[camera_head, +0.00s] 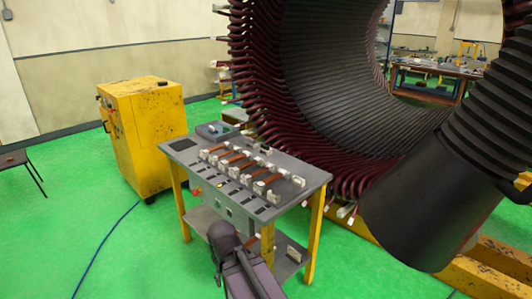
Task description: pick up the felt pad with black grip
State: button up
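I cannot make out the felt pad with black grip for certain at this size. A small dark piece (265,150) lies near the back edge of the grey bench top (312,178), but I cannot tell whether it is the pad. Several white holders (272,196) with reddish-brown bars (233,158) between them stand in rows on the bench. A dark arm part of mine rises at the bottom middle, in front of the bench. My gripper's fingers do not show.
A huge stator (340,60) with dark red coils stands close behind and right of the bench. A large dark ribbed cylinder (430,195) fills the right foreground. A yellow cabinet (150,140) stands left. Green floor (60,225) is open at left; a blue cable (103,245) crosses it.

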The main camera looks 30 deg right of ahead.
aim_at(265, 149)
jog(key=z, duration=0.25)
jog(key=i, duration=1.1)
jog(key=z, duration=0.3)
